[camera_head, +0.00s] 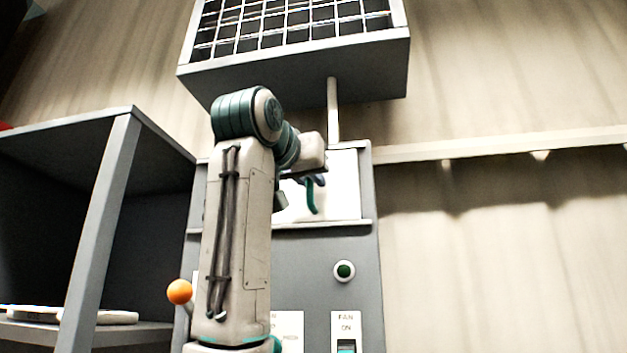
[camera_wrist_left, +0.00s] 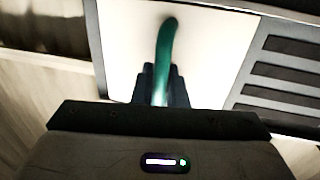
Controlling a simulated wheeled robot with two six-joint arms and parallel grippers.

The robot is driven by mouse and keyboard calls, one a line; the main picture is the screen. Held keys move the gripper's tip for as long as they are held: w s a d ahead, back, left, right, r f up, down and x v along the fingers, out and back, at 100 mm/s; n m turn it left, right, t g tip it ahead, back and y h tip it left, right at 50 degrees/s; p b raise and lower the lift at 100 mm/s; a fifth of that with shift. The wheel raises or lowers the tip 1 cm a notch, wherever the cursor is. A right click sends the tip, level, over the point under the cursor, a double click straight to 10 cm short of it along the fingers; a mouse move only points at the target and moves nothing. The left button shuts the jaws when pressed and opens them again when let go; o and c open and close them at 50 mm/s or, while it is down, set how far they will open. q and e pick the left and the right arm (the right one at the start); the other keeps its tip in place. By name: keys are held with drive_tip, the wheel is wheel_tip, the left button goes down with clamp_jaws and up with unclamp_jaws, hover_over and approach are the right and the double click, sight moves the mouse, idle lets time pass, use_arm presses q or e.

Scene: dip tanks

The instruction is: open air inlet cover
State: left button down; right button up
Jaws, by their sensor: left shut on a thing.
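The air inlet cover looks to be the white panel (camera_head: 345,190) on the front of the grey cabinet. A curved green handle (camera_head: 312,198) stands out from it. My left gripper (camera_head: 316,180) is at the upper part of this handle, in front of the panel. In the left wrist view the gripper's dark fingers (camera_wrist_left: 160,84) are shut on the green handle (camera_wrist_left: 165,42), with the white panel (camera_wrist_left: 208,55) behind. My left arm hides the panel's left part in the head view. My right gripper is not in view.
A grey slatted section (camera_wrist_left: 285,72) lies beside the panel in the wrist view. The cabinet (camera_head: 300,252) carries a green button (camera_head: 344,271), a fan switch (camera_head: 346,345) and an orange knob (camera_head: 179,291). A gridded box (camera_head: 300,70) hangs above. A grey shelf unit (camera_head: 105,190) stands left.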

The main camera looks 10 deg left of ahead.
use_arm(q)
drive_tip(key=shift+d+r, duration=0.1)
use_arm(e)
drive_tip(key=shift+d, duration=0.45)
use_arm(q)
drive_tip(key=shift+a, duration=0.2)
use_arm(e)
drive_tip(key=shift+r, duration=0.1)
use_arm(q)
drive_tip(key=c, duration=1.5)
unclamp_jaws()
drive_tip(key=shift+c, duration=0.2)
drive_tip(key=shift+s, duration=0.1)
